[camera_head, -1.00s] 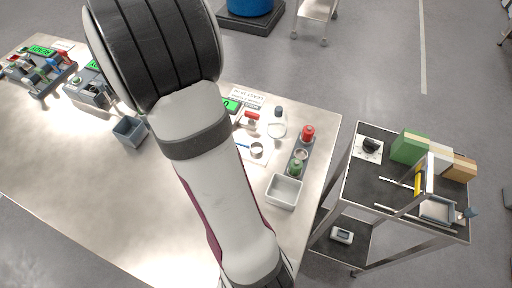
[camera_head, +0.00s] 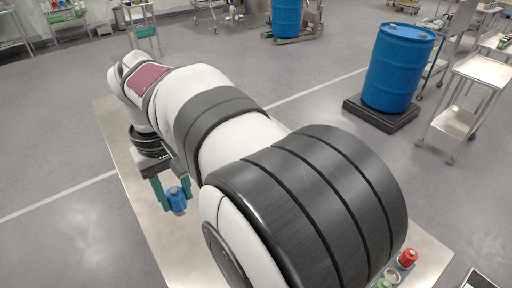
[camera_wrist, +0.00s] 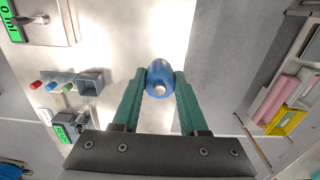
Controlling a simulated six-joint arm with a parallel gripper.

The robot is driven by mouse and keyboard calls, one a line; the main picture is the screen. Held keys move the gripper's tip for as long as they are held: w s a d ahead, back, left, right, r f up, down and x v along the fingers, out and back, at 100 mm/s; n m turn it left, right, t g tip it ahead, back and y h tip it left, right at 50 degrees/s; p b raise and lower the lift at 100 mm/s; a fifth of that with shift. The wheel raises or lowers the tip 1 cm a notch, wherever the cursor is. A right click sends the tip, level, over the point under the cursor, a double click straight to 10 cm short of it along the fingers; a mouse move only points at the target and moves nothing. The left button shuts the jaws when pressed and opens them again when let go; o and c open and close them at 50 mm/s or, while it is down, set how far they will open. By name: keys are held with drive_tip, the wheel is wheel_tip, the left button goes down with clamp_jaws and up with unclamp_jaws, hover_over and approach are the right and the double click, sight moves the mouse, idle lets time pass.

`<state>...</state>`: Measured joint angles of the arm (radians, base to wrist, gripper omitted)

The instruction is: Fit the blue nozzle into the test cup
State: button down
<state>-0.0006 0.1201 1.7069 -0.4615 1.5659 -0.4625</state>
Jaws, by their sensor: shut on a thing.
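My gripper (camera_head: 172,194) hangs over the table's left part in the head view, green fingers shut on the blue nozzle (camera_head: 178,202). In the wrist view the blue nozzle (camera_wrist: 159,72) sits between the two fingertips of my gripper (camera_wrist: 159,82), a pale round end facing the camera. It is held apart from any fixture. I cannot pick out the test cup for certain. A station with a green "0 ml" display (camera_wrist: 11,22) and a small metal part shows at the top left of the wrist view. My arm hides much of the table in the head view.
In the wrist view, a row of red, blue and green parts (camera_wrist: 52,86) ends at a grey square bin (camera_wrist: 91,83). Another green display (camera_wrist: 66,133) is below. Yellow (camera_wrist: 287,121) and pink boxes stand at right. A blue drum (camera_head: 398,68) stands on the floor.

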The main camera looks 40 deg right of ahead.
drive_tip(key=s+d+f+m, duration=0.25)
drive_tip(key=d+f, duration=0.25)
drive_tip(key=d, duration=0.7)
drive_tip(key=s+d+f+m, duration=0.2)
drive_tip(key=s+d+f, duration=0.25)
drive_tip(key=d, duration=0.75)
drive_tip(key=s+d+f+m, duration=0.2)
drive_tip(key=s+d+f, duration=0.4)
drive_tip(key=s+d, duration=0.55)
drive_tip(key=f, duration=0.1)
drive_tip(key=s+f, duration=0.1)
drive_tip(key=f, duration=0.1)
drive_tip(key=s+a+f, duration=0.1)
drive_tip(key=f, duration=0.1)
drive_tip(key=shift+f, duration=0.65)
drive_tip(key=shift+s+a+f, duration=0.1)
drive_tip(key=shift+f, duration=1.2)
